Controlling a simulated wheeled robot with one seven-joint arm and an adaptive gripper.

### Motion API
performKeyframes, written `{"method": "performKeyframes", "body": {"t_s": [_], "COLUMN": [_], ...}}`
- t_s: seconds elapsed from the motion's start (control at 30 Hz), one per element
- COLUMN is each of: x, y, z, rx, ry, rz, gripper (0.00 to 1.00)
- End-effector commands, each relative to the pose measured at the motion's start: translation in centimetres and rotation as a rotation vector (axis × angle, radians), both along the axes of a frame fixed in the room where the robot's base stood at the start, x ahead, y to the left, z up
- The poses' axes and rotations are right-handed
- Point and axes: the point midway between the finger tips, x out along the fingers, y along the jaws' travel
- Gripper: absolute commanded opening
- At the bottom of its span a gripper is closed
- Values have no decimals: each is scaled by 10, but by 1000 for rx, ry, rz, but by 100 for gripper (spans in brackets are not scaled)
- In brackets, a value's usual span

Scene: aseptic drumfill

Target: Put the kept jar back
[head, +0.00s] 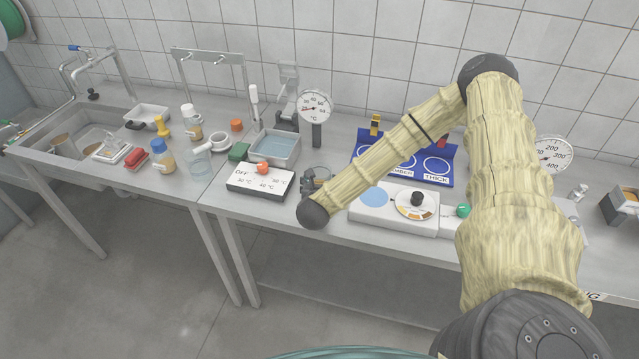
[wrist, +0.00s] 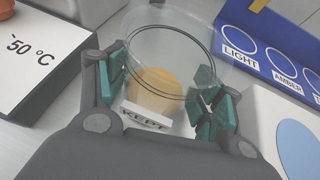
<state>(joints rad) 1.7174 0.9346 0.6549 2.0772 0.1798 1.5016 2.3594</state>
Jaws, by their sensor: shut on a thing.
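The kept jar (wrist: 165,60) is a clear glass jar with amber contents at its bottom and a white label reading KEPT. My gripper (wrist: 155,100) is shut around it, with green finger pads on both sides. In the head view my gripper (head: 312,183) and the jar (head: 322,173) are at the bench front, between the temperature box and the white instrument. The jar's base is hidden, so I cannot tell whether it touches the bench. The blue rack (head: 446,181) with circles marked LIGHT, AMBER and THICK stands behind and to the right; it also shows in the wrist view (wrist: 276,42).
The black-and-white temperature box (head: 260,183) stands left of my gripper, with a water bath (head: 287,158) behind it. The white instrument (head: 380,212) with a blue disc and dial is close on the right. A round thermometer (head: 316,107) stands behind.

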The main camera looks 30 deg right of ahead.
Motion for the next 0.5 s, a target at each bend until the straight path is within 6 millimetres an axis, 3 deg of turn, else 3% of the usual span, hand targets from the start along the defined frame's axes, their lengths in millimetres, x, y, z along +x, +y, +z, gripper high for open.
{"method": "performKeyframes", "body": {"t_s": [0.07, 0.1, 0.2, 0.5], "x": [0, 0, 0, 0], "y": [0, 0, 0, 0], "z": [-3, -1, -1, -1], "rx": [0, 0, 0, 0], "ry": [0, 0, 0, 0], "rz": [0, 0, 0, 0], "gripper": [33, 72, 88, 88]}}
